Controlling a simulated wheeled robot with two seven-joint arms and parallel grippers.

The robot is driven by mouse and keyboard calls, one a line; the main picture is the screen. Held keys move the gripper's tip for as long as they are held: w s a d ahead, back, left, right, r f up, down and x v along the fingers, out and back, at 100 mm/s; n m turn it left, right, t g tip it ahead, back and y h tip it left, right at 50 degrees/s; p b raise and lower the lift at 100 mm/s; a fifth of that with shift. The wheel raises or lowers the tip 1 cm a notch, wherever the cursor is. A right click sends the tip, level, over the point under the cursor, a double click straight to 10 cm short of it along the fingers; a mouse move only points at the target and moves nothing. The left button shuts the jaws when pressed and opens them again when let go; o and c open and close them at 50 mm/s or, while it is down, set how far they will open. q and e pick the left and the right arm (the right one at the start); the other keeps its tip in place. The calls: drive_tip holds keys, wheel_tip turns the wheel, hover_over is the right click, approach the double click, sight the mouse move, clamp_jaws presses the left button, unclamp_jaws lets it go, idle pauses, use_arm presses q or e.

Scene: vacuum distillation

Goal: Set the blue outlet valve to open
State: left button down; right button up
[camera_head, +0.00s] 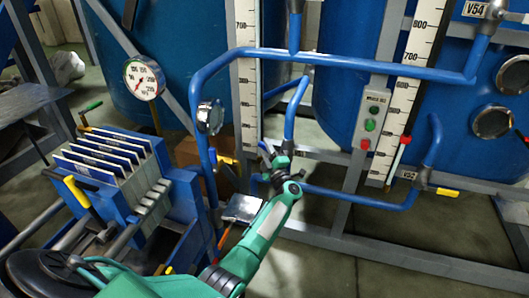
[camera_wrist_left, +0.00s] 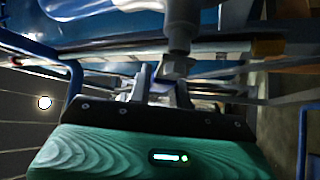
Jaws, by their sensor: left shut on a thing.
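My left gripper (camera_head: 272,158) reaches in on a green arm to a blue pipe (camera_head: 291,110) at the middle of the head view. Its fingers are at the valve on this pipe, close to the lower blue pipe run. The fingers and wrist hide most of the valve. In the left wrist view my left gripper (camera_wrist_left: 160,88) is shut on a grey valve part (camera_wrist_left: 176,68), seemingly the handle, below a dark upright stem (camera_wrist_left: 179,28). The handle's exact angle cannot be told. My right gripper is not in view.
A blue pipe frame with a pressure gauge (camera_head: 210,117) stands left of the gripper. A blue plate filter press (camera_head: 110,160) is at left. Blue tanks (camera_head: 190,60) and a push-button box (camera_head: 371,118) stand behind. Red-handled (camera_head: 405,140) and yellow-handled (camera_head: 447,192) valves are at right.

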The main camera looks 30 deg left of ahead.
use_arm(q)
drive_tip(key=shift+d+r+m+t, duration=0.15)
drive_tip(key=shift+m+t, duration=0.15)
drive_tip(key=shift+m, duration=0.2)
drive_tip(key=shift+d+r+m+t, duration=0.1)
drive_tip(key=shift+r+m+t, duration=0.05)
drive_tip(key=shift+m+t, duration=0.15)
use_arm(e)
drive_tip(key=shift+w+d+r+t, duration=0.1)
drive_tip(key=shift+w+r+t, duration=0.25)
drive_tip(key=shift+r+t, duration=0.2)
use_arm(q)
drive_tip(key=c, duration=1.3)
unclamp_jaws()
drive_tip(key=v, duration=1.3)
drive_tip(key=shift+s+d+f+p, duration=0.15)
drive_tip(key=shift+d+f+p, duration=0.1)
drive_tip(key=shift+p, duration=0.15)
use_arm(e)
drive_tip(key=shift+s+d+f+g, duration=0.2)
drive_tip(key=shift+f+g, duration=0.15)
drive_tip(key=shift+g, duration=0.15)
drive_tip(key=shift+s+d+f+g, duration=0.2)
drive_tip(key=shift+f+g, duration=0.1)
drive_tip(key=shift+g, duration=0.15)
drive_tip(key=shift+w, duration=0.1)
